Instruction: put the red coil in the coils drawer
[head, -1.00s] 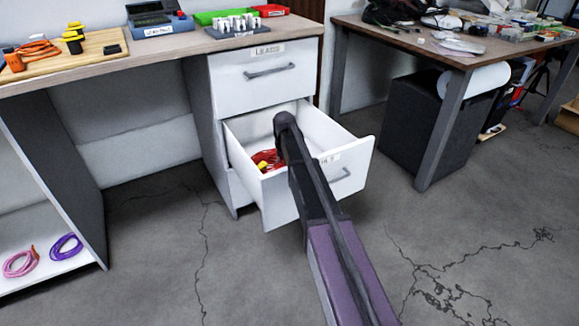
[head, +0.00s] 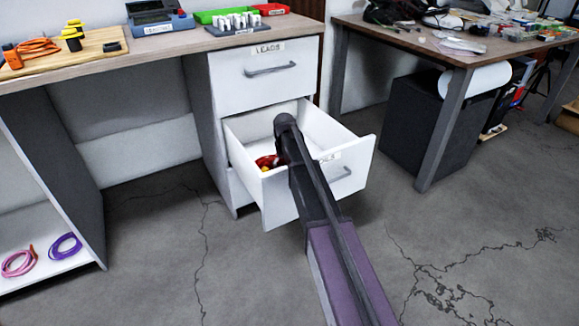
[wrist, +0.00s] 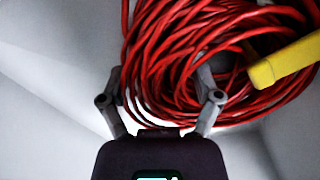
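The red coil (wrist: 170,50) lies inside the open coils drawer (head: 246,165), on its pale floor in the wrist view. A yellow piece (wrist: 285,60) sits at its right side. In the head view, a small part of the red coil (head: 266,161) shows above the drawer's left wall. My gripper (wrist: 160,72) is over the near side of the coil, with its two fingers spread apart and red strands showing between them. In the head view the fingers are hidden behind my arm and the drawer. The drawer label is partly covered by my arm.
The shut leads drawer (head: 265,75) is just above the open one. A pink coil (head: 18,263) and a purple coil (head: 66,246) lie on a low shelf at left. A second desk (head: 440,50) stands at right. The floor in front is clear.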

